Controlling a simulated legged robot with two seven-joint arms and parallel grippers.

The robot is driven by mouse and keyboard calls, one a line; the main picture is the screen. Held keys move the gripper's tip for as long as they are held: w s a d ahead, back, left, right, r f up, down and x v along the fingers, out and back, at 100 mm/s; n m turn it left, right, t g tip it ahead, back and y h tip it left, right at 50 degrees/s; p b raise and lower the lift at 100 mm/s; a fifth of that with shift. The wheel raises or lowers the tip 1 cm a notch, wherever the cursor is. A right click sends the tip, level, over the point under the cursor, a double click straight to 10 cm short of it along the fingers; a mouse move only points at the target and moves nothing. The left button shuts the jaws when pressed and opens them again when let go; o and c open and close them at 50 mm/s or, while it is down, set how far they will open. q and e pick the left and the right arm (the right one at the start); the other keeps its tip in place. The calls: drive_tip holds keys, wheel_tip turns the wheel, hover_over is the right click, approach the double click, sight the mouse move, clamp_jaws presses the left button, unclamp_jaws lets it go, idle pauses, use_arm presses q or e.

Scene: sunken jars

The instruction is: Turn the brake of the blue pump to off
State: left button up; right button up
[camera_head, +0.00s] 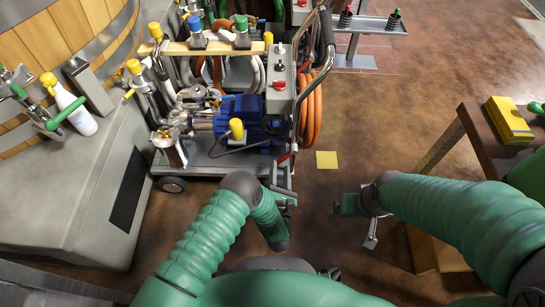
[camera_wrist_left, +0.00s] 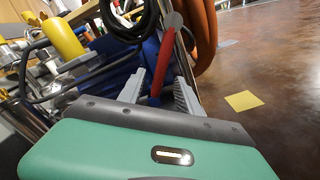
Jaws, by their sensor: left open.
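The blue pump (camera_head: 243,122) sits on a wheeled cart at the centre left. A red lever (camera_head: 284,158), which looks like its brake, sticks out at the cart's near right corner. In the left wrist view the red lever (camera_wrist_left: 162,62) reaches down between the two grey fingers, with part of the blue pump (camera_wrist_left: 112,68) behind. My left gripper (camera_head: 284,180) is open at the lever; its left wrist view (camera_wrist_left: 160,88) shows a gap between the fingers. I cannot tell whether either finger touches the lever. My right gripper (camera_head: 350,215) hangs over the floor to the right, its fingers unclear.
The cart (camera_head: 222,160) carries hoses, valves and a grey control box (camera_head: 280,85). Orange hoses (camera_head: 311,112) hang at its right side. A yellow note (camera_head: 327,160) lies on the floor. A wooden table (camera_head: 490,130) stands right. Open floor lies between cart and table.

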use_arm(q)
drive_tip(key=shift+w+b, duration=0.5)
drive_tip(key=shift+w, duration=1.4)
use_arm(e)
drive_tip(key=shift+x, duration=0.85)
use_arm(q)
drive_tip(key=shift+c, duration=0.3)
use_arm(e)
drive_tip(key=shift+s, duration=0.25)
